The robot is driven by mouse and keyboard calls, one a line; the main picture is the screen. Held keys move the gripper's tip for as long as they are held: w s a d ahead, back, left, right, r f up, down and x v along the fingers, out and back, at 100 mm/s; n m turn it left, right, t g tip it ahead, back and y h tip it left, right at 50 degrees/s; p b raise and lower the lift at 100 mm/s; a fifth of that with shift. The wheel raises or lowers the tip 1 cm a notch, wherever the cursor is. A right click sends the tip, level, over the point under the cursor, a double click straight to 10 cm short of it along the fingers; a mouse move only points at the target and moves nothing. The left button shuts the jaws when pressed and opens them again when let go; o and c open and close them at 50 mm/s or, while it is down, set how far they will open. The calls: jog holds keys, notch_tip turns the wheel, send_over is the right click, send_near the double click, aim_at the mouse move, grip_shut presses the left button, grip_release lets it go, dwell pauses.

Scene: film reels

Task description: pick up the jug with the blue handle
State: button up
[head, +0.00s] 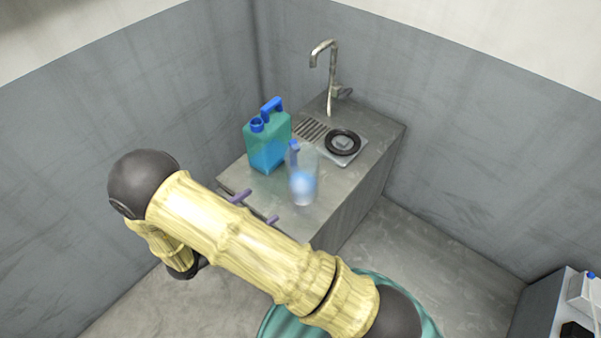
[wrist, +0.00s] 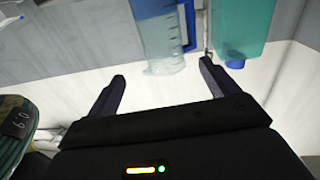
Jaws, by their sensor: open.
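A clear jug (head: 304,190) with a blue handle (head: 293,153) stands upright on the grey counter, bluish in its lower part. In the wrist view, which is upside down, the clear jug (wrist: 160,40) shows its measuring marks and its blue handle (wrist: 190,22). My gripper (head: 256,207) is open and empty, its two purple fingers at the counter's near left side, left of the jug. In the wrist view my gripper (wrist: 162,72) points toward the jug, which appears between and beyond the fingertips. Contact cannot be made out.
A teal canister (head: 266,142) with a blue cap and blue handle stands close behind and left of the jug. The counter (head: 370,147) has a tall tap (head: 331,75) and a sink with a dark ring (head: 343,142).

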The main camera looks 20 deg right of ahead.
aim_at(292, 181)
jog(key=p+x, duration=0.2)
jog(key=x, duration=0.9)
jog(key=shift+w+d+r+p, duration=0.15)
jog(key=shift+w+d+p, duration=0.1)
jog(key=shift+p, duration=0.15)
jog(key=shift+w+d, duration=0.1)
jog(key=shift+d, duration=0.2)
jog(key=shift+p+x, duration=1)
jog(key=shift+x, duration=1.6)
jog(key=shift+w+a, duration=0.1)
jog(key=shift+w, duration=0.05)
jog(key=shift+c, duration=0.2)
jog(key=c, duration=1)
